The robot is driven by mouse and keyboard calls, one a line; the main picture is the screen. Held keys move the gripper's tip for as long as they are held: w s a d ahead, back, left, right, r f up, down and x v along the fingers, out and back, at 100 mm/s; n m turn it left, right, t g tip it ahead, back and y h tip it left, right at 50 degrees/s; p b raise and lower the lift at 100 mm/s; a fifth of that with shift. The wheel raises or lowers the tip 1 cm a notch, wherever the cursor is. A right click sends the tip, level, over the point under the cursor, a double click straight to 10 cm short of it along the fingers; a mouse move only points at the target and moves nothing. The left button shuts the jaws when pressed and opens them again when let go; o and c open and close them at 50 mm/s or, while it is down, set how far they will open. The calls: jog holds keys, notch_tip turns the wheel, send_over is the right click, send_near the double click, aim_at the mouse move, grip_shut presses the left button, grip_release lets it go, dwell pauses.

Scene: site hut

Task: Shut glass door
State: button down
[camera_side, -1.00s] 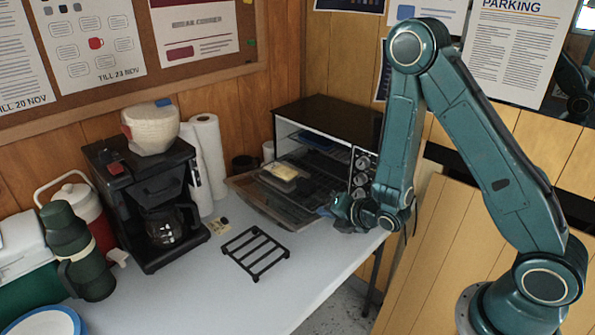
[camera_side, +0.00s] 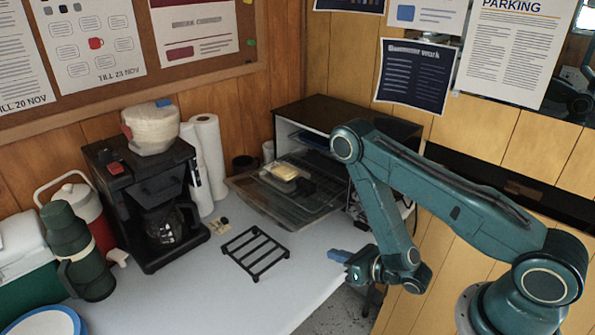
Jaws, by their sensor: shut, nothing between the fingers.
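The glass door (camera_side: 258,204) belongs to the black toaster oven (camera_side: 345,115) at the back of the table. The door is folded down open, lying out low in front of the oven mouth. Food on a pale tray (camera_side: 285,172) and a dark item (camera_side: 306,187) show just behind the door, at the oven's opening. My gripper (camera_side: 338,256) is shut and empty, out at the table's right edge, in front of and to the right of the door. It is apart from the door. My forearm hides the oven's control side.
A black wire rack (camera_side: 255,252) lies on the table (camera_side: 200,290) in front of the door. A coffee maker (camera_side: 135,210), paper towel rolls (camera_side: 208,150) and a green flask (camera_side: 78,250) stand to the left. The front right of the table is clear.

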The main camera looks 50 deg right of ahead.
aim_at(304, 225)
jog(key=shift+w, duration=0.15)
jog(key=x, duration=0.9)
jog(key=shift+w+f, duration=0.15)
jog(key=shift+w, duration=0.2)
jog(key=shift+d+r, duration=0.15)
jog(key=shift+r, duration=0.85)
jog(key=shift+d+r, duration=0.2)
jog(key=shift+r, duration=0.8)
jog(key=shift+r, duration=0.3)
jog(key=shift+d+r+m+y, duration=0.15)
jog(key=shift+r+m, duration=0.15)
jog(key=shift+r, duration=0.2)
jog(key=shift+d+r+m+y, duration=0.15)
jog(key=shift+r+m, duration=0.15)
jog(key=shift+r, duration=0.15)
jog(key=d+r+m+y, duration=0.2)
jog(key=d+r+m, duration=0.2)
jog(key=r, duration=0.3)
jog(key=shift+d+r+t, duration=0.35)
jog(key=shift+r+t, duration=0.05)
jog(key=shift+f, duration=0.1)
